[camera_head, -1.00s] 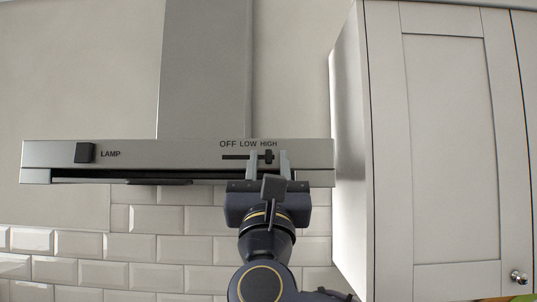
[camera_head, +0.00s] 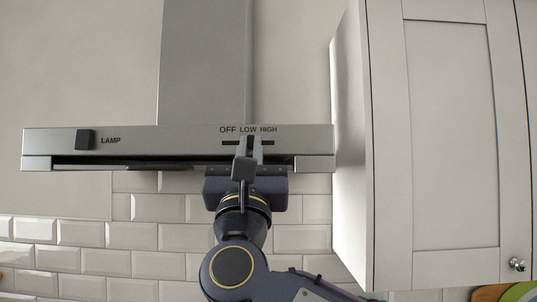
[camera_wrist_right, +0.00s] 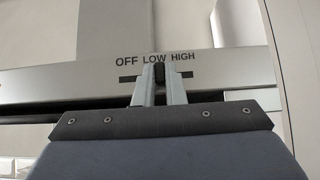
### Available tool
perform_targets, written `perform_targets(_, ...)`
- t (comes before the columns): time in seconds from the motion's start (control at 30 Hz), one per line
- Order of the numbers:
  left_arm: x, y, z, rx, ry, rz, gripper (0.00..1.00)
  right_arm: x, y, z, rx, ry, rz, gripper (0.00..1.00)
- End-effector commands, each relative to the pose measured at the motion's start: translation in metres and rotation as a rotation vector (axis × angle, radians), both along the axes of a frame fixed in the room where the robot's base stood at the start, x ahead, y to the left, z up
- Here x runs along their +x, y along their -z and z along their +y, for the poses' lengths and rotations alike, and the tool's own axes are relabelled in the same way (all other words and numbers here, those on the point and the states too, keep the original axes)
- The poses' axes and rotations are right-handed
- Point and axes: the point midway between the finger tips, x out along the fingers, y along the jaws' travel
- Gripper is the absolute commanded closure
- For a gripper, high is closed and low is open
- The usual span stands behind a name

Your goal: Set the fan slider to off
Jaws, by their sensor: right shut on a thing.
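The fan slider is a small dark knob in a black slot (camera_head: 228,143) under the labels OFF, LOW and HIGH on the hood front. In the right wrist view the knob (camera_wrist_right: 159,71) stands below LOW, between my two fingertips. My right gripper (camera_head: 249,144) is shut on the knob from below, and its fingers hide most of it in the head view. The gripper's fingers also show in the right wrist view (camera_wrist_right: 160,76), one on each side of the knob. The slot (camera_wrist_right: 128,78) runs free toward OFF on the left. My left gripper is not in view.
The range hood (camera_head: 180,138) has a black LAMP switch (camera_head: 86,139) at its left. A white cabinet (camera_head: 450,130) stands close at the right of the hood. White tiles (camera_head: 150,235) cover the wall below. Free slot shows on both sides of the knob.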

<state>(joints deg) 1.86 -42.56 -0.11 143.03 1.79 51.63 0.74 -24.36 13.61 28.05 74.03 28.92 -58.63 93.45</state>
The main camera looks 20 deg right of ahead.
Motion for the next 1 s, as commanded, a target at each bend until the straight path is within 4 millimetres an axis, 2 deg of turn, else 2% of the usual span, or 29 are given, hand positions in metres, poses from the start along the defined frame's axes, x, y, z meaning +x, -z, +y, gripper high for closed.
perform_targets(0.03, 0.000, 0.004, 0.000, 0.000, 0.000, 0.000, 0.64, 0.004, 0.002, 0.013, 0.002, -0.006, -0.001, 1.00)
perform_targets(0.2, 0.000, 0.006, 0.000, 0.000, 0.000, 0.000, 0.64, 0.011, 0.000, 0.038, 0.002, -0.002, -0.002, 1.00)
perform_targets(0.53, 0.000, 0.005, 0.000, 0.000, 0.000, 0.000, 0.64, 0.011, -0.001, 0.042, 0.000, -0.001, -0.002, 1.00)
perform_targets(0.57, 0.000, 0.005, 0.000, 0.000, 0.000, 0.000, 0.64, 0.011, -0.001, 0.042, 0.000, -0.001, -0.002, 0.89)
perform_targets(0.73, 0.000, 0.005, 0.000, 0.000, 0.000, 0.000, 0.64, 0.011, -0.001, 0.042, 0.000, -0.001, -0.001, 0.67)
perform_targets(1.0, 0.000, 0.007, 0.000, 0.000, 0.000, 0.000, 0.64, 0.011, 0.001, 0.042, 0.000, 0.001, -0.001, 0.67)
